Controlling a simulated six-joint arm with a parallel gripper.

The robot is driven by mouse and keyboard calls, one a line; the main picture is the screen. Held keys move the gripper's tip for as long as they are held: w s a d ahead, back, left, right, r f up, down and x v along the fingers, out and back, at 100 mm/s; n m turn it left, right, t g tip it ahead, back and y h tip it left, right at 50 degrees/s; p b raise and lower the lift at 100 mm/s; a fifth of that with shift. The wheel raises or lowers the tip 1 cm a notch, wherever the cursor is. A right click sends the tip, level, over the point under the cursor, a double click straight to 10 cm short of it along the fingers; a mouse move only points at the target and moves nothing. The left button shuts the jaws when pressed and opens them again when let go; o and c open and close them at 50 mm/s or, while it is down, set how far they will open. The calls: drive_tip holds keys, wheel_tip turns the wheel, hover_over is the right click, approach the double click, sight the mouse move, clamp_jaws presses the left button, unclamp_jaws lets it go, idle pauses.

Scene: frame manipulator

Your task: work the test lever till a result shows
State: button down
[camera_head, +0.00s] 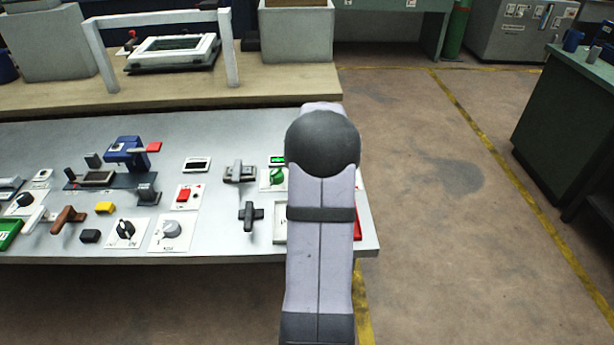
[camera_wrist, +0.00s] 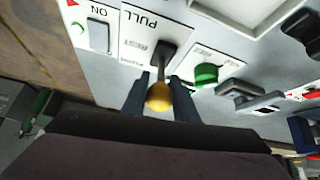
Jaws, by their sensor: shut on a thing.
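In the wrist view, a lever with a yellow ball knob (camera_wrist: 159,97) sticks out from a dark slot on a white plate marked PULL (camera_wrist: 140,22). My gripper (camera_wrist: 161,90) has its two dark fingers on either side of the ball and is shut on it. The ball sits low between the fingers, towards the wrist. In the head view my arm hides the gripper and this lever. A small display with green lit characters (camera_head: 277,160) shows left of my arm; its text is too small to read.
A green knob (camera_wrist: 206,73) is right of the lever, with a grey handle (camera_wrist: 240,92) beyond it. An ON rocker switch (camera_wrist: 99,36) is to its left. Several other controls crowd the grey bench (camera_head: 330,250). Open floor (camera_head: 430,180) lies to the right.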

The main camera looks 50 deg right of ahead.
drive_tip(key=shift+s+a+f+t+h+b, duration=0.45)
drive_tip(key=shift+f+t+h+b, duration=0.3)
drive_tip(key=shift+b, duration=5.4)
drive_tip(key=shift+s+r+b, duration=0.1)
drive_tip(key=shift+r+b, duration=0.05)
drive_tip(key=shift+b, duration=0.5)
drive_tip(key=shift+s+a+t+h+b, duration=0.1)
drive_tip(key=shift+t+h+b, duration=0.2)
drive_tip(key=shift+b, duration=0.75)
drive_tip(key=shift+a+r+b, duration=0.1)
drive_tip(key=shift+r+b, duration=0.15)
drive_tip(key=shift+b, duration=0.65)
